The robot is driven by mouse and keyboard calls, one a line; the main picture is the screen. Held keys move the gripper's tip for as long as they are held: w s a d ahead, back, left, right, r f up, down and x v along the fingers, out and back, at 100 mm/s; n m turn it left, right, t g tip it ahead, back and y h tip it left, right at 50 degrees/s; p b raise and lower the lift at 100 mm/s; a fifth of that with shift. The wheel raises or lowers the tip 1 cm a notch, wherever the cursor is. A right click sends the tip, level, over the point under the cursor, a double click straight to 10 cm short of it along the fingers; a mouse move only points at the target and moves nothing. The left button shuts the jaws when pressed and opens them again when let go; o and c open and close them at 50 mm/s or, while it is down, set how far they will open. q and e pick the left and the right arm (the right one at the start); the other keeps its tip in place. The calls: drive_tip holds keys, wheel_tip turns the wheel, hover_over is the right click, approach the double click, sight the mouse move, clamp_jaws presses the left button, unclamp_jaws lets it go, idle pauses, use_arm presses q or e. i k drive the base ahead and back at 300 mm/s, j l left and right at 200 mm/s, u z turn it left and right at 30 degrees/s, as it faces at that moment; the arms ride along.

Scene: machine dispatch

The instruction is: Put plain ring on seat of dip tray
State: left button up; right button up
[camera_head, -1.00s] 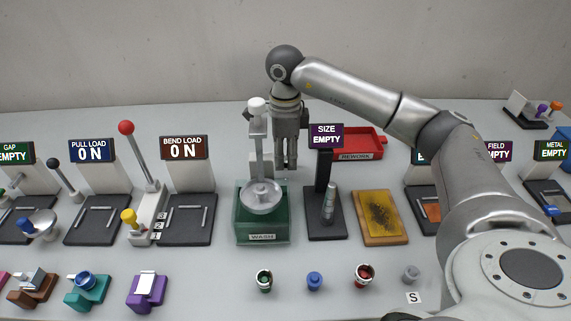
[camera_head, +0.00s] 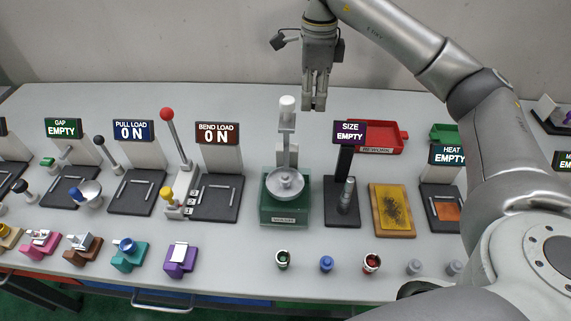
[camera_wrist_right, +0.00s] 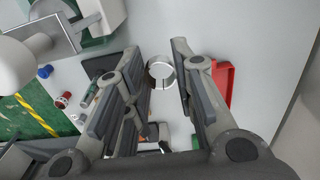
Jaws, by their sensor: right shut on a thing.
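My right gripper (camera_head: 315,107) hangs pointing down, above and behind the green wash station in the head view. In the right wrist view its fingers (camera_wrist_right: 167,82) are shut on a plain silver ring (camera_wrist_right: 151,77), seen open-ended between the fingertips. The ring cannot be made out in the head view. The dip tray (camera_head: 273,188) is a round silver dish with a raised centre, on the green wash station (camera_head: 288,213) under a lever with a white knob (camera_head: 287,102). No ring shows on the tray. My left gripper is not in view.
The size gauge (camera_head: 349,132) stands right of the wash station. A red rework tray (camera_head: 388,130) and a yellow-topped pad (camera_head: 393,212) are farther right. Bend load (camera_head: 217,132) and its red-knobbed lever (camera_head: 167,115) are left. Small coloured parts line the front.

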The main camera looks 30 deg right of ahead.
sight(286, 177)
drive_tip(key=k, duration=1)
